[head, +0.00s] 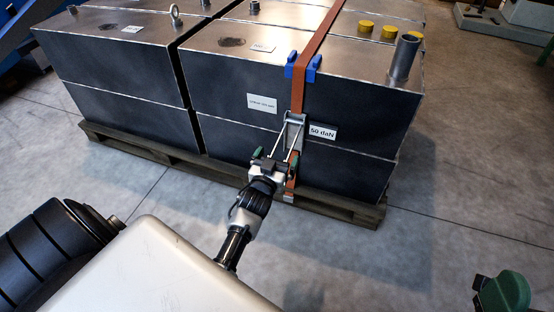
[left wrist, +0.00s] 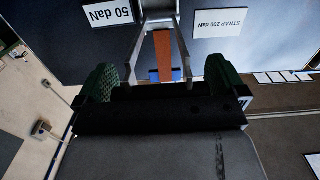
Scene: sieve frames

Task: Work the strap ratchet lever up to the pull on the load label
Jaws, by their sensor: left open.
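The orange strap (head: 298,85) runs over the dark metal load and down its front face. The grey strap ratchet (head: 293,129) sits on it at the front, and its frame also shows in the left wrist view (left wrist: 158,22). Two thin lever arms reach from it towards my left gripper (head: 272,156). That gripper is open, with its green fingers (left wrist: 160,80) apart on either side of the lever's near end; contact cannot be told. The white label "50 daN" (head: 322,132) is right of the ratchet. My right gripper (head: 503,293) is partly cut off at lower right.
A second label (head: 262,104) about the strap is left of the ratchet. A blue edge guard (head: 312,68) sits under the strap at the load's top edge. The load stands on a wooden pallet (head: 340,206). The concrete floor (head: 440,180) at right is clear.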

